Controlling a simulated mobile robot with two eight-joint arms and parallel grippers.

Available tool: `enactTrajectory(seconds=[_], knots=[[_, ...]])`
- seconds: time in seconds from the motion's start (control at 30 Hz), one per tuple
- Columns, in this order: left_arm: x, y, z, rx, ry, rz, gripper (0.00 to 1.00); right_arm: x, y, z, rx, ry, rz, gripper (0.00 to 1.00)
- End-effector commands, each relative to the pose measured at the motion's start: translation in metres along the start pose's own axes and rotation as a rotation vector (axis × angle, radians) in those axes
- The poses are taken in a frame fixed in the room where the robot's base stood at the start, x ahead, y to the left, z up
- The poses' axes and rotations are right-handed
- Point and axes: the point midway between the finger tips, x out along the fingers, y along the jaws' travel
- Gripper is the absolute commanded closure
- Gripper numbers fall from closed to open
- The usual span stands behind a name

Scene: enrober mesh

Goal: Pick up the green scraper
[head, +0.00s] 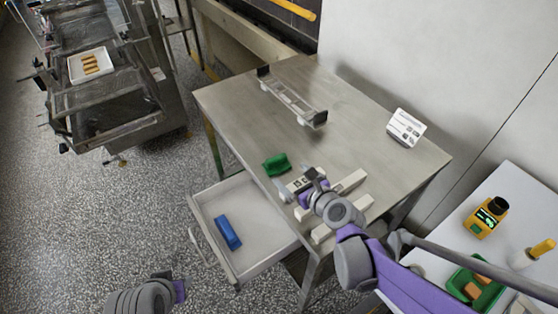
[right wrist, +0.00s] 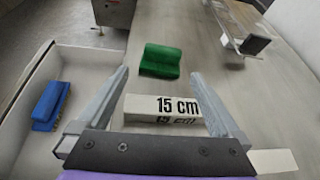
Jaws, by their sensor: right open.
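The green scraper (head: 277,165) lies on the steel table (head: 240,98) near its front left edge, beside the open drawer. In the right wrist view the scraper (right wrist: 160,60) lies ahead of the fingertips, apart from them. My right gripper (head: 287,187) is open over the table, just short of the scraper; its fingers also show in the right wrist view (right wrist: 155,85). A white block marked "15 cm" (right wrist: 165,109) lies between and below the fingers. My left gripper (head: 182,286) shows at the bottom of the head view, away from the table; its fingers are not clear.
The open drawer (head: 205,196) holds a blue brush-like object (head: 228,233). Other white blocks (head: 350,182) lie near my right gripper. A metal rack (head: 292,101) and a white sign (head: 406,127) stand farther back. The table's middle is clear.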

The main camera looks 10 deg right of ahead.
Motion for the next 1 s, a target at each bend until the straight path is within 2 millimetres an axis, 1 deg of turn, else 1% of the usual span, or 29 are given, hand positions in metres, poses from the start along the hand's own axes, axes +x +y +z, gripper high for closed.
enactTrajectory(seconds=[0.03, 0.1, 0.2, 0.4, 0.5, 0.67, 0.9, 1.0], knots=[[-0.001, 0.0, -0.001, 0.0, 0.001, 0.0, 0.64, 0.002, -0.003, 0.002, 0.051, -0.011, -0.007, 0.0], [-0.001, 0.0, -0.001, 0.0, 0.001, 0.0, 0.64, 0.006, -0.005, 0.003, 0.097, -0.02, -0.011, 0.0], [0.0, 0.0, 0.0, 0.0, 0.0, 0.0, 0.64, 0.016, -0.005, 0.003, 0.119, -0.023, -0.012, 0.0], [0.002, 0.0, 0.002, 0.0, -0.001, 0.0, 0.64, 0.046, -0.006, 0.004, 0.115, -0.023, -0.011, 0.0], [0.002, 0.0, 0.002, 0.0, -0.001, 0.0, 0.64, 0.056, -0.006, 0.004, 0.116, -0.022, -0.011, 0.0], [0.002, 0.0, 0.001, 0.0, -0.001, 0.0, 0.64, 0.065, -0.006, 0.005, 0.113, -0.022, -0.012, 0.0], [-0.003, 0.0, -0.003, 0.0, 0.002, 0.0, 0.64, 0.097, -0.009, 0.01, 0.112, -0.023, -0.012, 0.0], [-0.003, 0.0, -0.003, 0.0, 0.002, 0.0, 0.64, 0.108, -0.009, 0.01, 0.113, -0.022, -0.012, 0.0]])
